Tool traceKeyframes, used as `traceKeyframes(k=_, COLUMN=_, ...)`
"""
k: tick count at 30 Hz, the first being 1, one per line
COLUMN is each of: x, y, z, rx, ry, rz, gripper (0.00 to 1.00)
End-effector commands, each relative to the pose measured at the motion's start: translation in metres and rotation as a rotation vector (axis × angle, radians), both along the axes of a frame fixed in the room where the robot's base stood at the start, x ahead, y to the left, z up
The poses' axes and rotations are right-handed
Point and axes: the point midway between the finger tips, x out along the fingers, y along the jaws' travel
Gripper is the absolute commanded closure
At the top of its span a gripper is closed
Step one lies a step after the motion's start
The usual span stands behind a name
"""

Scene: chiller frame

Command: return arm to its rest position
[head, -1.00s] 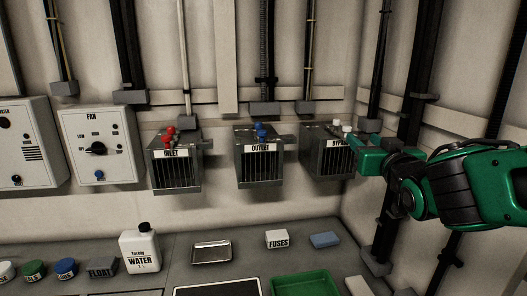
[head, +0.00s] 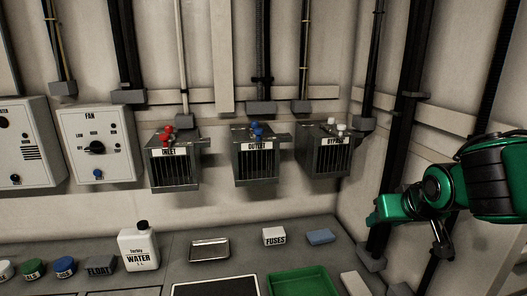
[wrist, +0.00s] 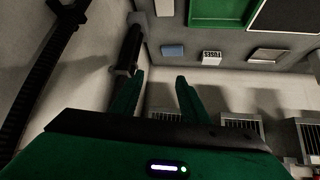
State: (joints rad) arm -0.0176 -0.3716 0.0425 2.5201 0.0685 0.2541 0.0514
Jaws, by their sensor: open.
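My green gripper (head: 376,212) is at the right in the head view, in front of the right-hand wall and below the BYPASS box (head: 325,155). In the wrist view its two fingers (wrist: 160,82) stand apart with nothing between them, so it is open and empty. The BYPASS box has white knobs on top and is clear of the gripper. The OUTLET box (head: 257,163) with blue knobs and the INLET box (head: 174,169) with red knobs hang on the wall to its left.
A vertical black pipe (head: 394,140) runs close behind my gripper. On the bench below are a green tray (head: 300,275), a FUSES box (head: 274,237), a blue block (head: 320,237), a metal tray (head: 209,241) and a WATER jug (head: 138,250). A FAN panel (head: 97,150) hangs at the left.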

Motion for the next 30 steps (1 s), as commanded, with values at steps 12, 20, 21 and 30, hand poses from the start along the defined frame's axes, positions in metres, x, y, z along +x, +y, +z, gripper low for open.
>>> traceKeyframes(k=12, x=-0.163, y=-0.088, z=-0.05, rx=0.115, ry=0.54, rz=-0.272, gripper=0.59)
traceKeyframes(k=20, x=-0.239, y=-0.114, z=-0.056, rx=0.231, ry=0.696, rz=-0.484, gripper=0.59)
traceKeyframes(k=21, x=-0.243, y=-0.114, z=-0.056, rx=0.238, ry=0.703, rz=-0.494, gripper=0.59)
traceKeyframes(k=30, x=-0.245, y=-0.115, z=-0.056, rx=0.241, ry=0.708, rz=-0.5, gripper=0.69)
